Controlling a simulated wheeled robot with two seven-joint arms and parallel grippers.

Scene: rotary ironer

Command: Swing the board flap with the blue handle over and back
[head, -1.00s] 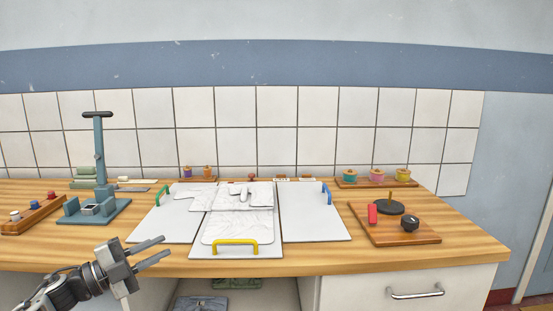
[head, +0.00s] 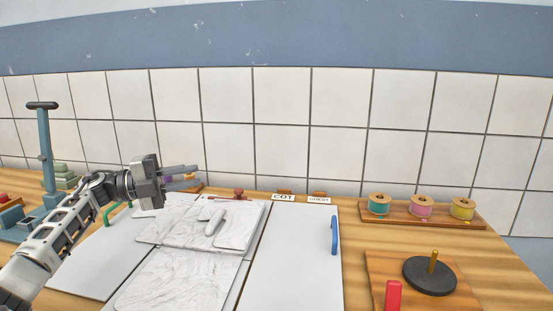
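The board flap with the blue handle is the white right-hand panel (head: 290,262), lying flat on the table. Its blue handle (head: 334,235) stands up at its right edge. A folded white marbled cloth (head: 185,275) lies on the middle board, left of this flap. My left gripper (head: 197,177) is raised above the back of the boards, left of the blue handle, fingers apart and empty, pointing right. My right gripper is not in view.
A wooden tray with several coloured spools (head: 421,213) stands at the back right. A wooden board with a black disc (head: 430,276) and a red object (head: 393,296) is right of the flap. Small signs (head: 284,197) stand behind it. A blue-grey post (head: 47,160) stands at left.

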